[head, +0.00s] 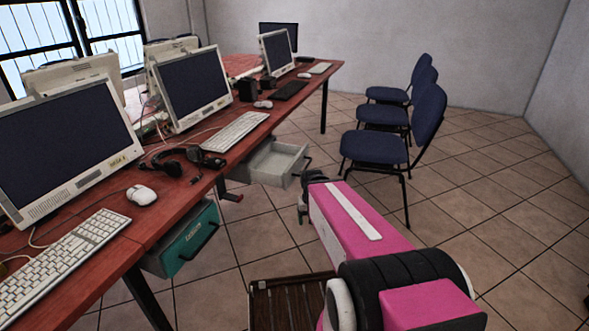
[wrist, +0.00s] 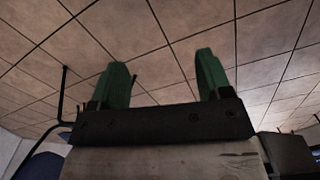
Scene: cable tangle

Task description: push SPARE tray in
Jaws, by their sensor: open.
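A light grey tray (head: 273,162) under the table is pulled out, with its dark handle (head: 301,168) facing right. A teal tray (head: 187,240) with a dark handle hangs under the nearer table; its label is too small to read. I see no readable SPARE label on either tray. My gripper (head: 303,206) is just right of and below the grey tray's front in the head view, partly hidden by my pink arm. In the wrist view my gripper (wrist: 162,80) has its two green fingers apart, with only floor between them. No tray shows there.
The red-brown table (head: 262,113) carries monitors, keyboards, a headset (head: 185,154) and loose cables. Several blue chairs (head: 374,147) stand to the right of the grey tray.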

